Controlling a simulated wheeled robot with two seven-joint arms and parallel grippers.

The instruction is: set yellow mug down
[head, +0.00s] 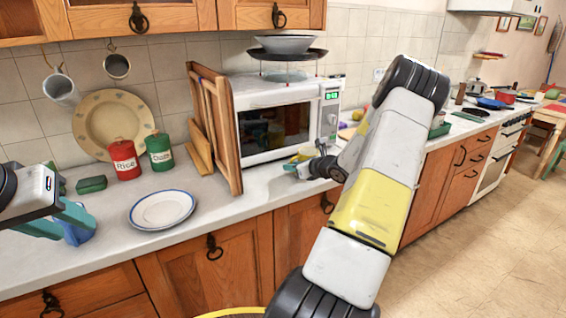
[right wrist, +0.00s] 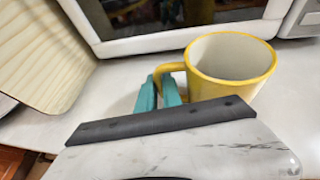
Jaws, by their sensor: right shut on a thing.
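The yellow mug (right wrist: 232,66) is upright in the right wrist view, yellow outside with a pale inside. My right gripper (right wrist: 168,90) has its teal fingers shut on the mug's handle. The mug's base is hidden behind my gripper, so I cannot tell whether it touches the counter. In the head view the mug (head: 304,153) shows small in front of the microwave, partly hidden by my right arm. My left gripper (head: 60,221) is at the left edge of the head view, its fingers apart, beside a blue object (head: 79,234) partly hidden by a finger.
The white microwave (head: 279,122) stands just behind the mug. Wooden boards (head: 215,125) lean at its left side. A blue-rimmed plate (head: 162,209), a red rice tin (head: 124,159) and a green tin (head: 159,151) are further left. The counter (head: 215,232) right of the plate is clear.

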